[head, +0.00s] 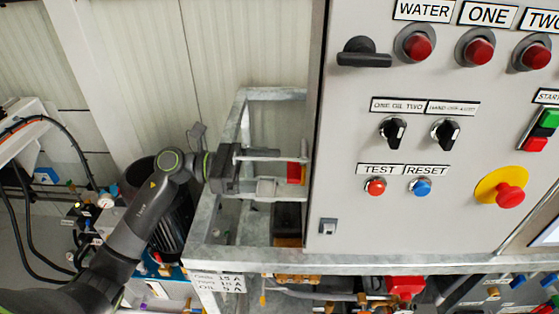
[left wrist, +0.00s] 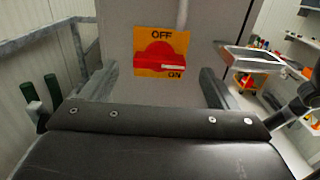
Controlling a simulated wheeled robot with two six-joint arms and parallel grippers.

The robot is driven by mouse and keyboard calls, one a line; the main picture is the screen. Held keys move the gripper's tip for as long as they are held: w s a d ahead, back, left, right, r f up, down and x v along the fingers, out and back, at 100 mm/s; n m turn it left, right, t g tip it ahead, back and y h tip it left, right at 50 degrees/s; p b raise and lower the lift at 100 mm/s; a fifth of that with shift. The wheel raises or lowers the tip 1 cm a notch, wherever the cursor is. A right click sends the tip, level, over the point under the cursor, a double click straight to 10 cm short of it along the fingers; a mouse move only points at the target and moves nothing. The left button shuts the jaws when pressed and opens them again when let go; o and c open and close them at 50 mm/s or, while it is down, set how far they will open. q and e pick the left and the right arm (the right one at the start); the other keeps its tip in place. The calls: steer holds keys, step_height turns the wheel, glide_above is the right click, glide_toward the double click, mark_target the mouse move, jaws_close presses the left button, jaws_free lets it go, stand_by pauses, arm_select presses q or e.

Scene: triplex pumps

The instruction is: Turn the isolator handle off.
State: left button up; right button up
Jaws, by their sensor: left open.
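The isolator handle (left wrist: 155,56) is a red rotary knob on a yellow plate (left wrist: 143,71) marked OFF at the top and ON at the lower right. A white mark on the knob lies level and points right, just above ON. In the head view the isolator (head: 296,173) shows edge-on at the cabinet's left side. My left gripper (head: 288,174) is open and faces it, one finger above and one below in the head view. In the left wrist view the fingers (left wrist: 158,80) stand left and right of the plate, apart from the knob. My right gripper is out of view.
The grey control cabinet (head: 350,215) with buttons and switches fills the right. A galvanized frame (head: 213,255) runs around and below the left arm. A black motor (head: 170,230) stands behind the arm. A pale wall (head: 225,50) lies behind.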

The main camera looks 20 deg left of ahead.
mark_target(294, 171)
arm_select(q)
steer(key=shift+p+x, duration=0.45)
steer(key=shift+x, duration=1)
steer(key=c, duration=1)
